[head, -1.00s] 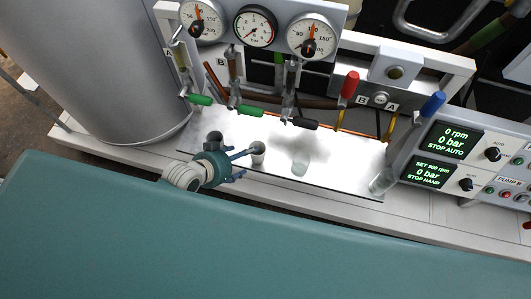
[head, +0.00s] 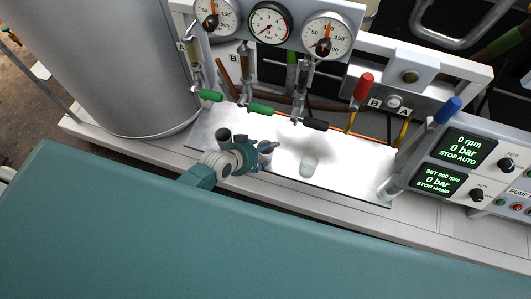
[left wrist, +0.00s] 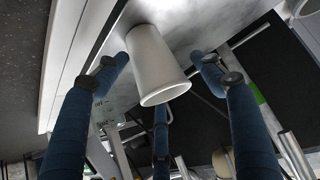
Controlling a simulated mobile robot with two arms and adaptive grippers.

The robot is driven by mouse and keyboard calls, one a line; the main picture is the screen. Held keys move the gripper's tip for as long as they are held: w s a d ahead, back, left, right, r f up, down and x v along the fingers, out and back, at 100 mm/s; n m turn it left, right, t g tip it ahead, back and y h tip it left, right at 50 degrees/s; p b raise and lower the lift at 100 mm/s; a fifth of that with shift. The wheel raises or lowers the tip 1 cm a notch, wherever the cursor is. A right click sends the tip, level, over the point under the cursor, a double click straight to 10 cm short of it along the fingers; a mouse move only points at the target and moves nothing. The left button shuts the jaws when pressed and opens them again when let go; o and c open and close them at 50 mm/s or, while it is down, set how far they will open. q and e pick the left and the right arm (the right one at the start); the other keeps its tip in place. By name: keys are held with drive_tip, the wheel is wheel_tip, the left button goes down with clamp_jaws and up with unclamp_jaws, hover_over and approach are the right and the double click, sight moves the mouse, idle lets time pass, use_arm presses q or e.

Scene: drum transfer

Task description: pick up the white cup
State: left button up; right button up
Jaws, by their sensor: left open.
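A plain white cup (left wrist: 155,65) is in the middle of the left wrist view, with a dark finger on each side and a third below it. Gaps show beside the cup, so the fingers are not closed on it. My right gripper is not in view.
Behind the plate hang valve levers with green (head: 262,109) and black handles, below round gauges (head: 270,22). A large grey drum (head: 120,70) stands at the left. A clear vessel (head: 387,190) is at the plate's right end, beside a control panel (head: 465,165).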

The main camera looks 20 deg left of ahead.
use_arm(q)
drive_tip(key=c, duration=0.7)
drive_tip(key=shift+c, duration=0.2)
